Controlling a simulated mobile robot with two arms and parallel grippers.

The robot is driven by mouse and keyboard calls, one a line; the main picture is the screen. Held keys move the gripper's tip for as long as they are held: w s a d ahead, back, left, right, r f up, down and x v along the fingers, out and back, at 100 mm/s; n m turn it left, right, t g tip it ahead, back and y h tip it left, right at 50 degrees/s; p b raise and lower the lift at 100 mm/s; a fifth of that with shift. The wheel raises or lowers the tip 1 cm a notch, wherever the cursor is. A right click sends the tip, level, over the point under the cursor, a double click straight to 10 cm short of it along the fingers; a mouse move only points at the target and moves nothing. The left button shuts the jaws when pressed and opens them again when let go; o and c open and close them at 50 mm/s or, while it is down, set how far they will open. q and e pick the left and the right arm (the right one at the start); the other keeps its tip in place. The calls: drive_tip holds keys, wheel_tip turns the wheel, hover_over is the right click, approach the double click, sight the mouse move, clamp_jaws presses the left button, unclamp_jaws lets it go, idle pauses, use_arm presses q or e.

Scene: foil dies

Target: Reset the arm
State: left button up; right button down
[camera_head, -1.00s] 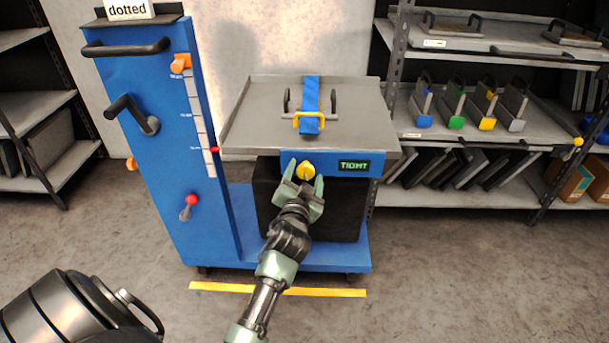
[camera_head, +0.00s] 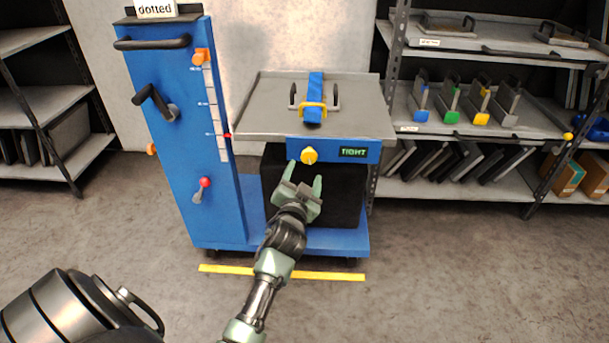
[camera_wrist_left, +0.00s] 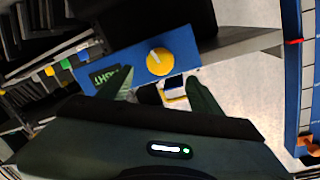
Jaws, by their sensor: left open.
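My left gripper (camera_head: 303,186) is open and empty, its two green fingers pointing at the front of the blue machine. It is a little below and in front of the yellow knob (camera_head: 309,156), with a gap between them. The knob sits on a blue front panel beside a small display (camera_head: 353,152) reading "TIGHT". In the left wrist view the knob (camera_wrist_left: 160,61) shows just beyond the open fingers (camera_wrist_left: 163,88). My right gripper is not in view.
The blue column (camera_head: 181,140) carries a black crank, a red-tipped lever (camera_head: 204,183) and an orange slider (camera_head: 202,56). A grey plate (camera_head: 266,100) with handles and a blue strap lies on top. Shelves stand on both sides.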

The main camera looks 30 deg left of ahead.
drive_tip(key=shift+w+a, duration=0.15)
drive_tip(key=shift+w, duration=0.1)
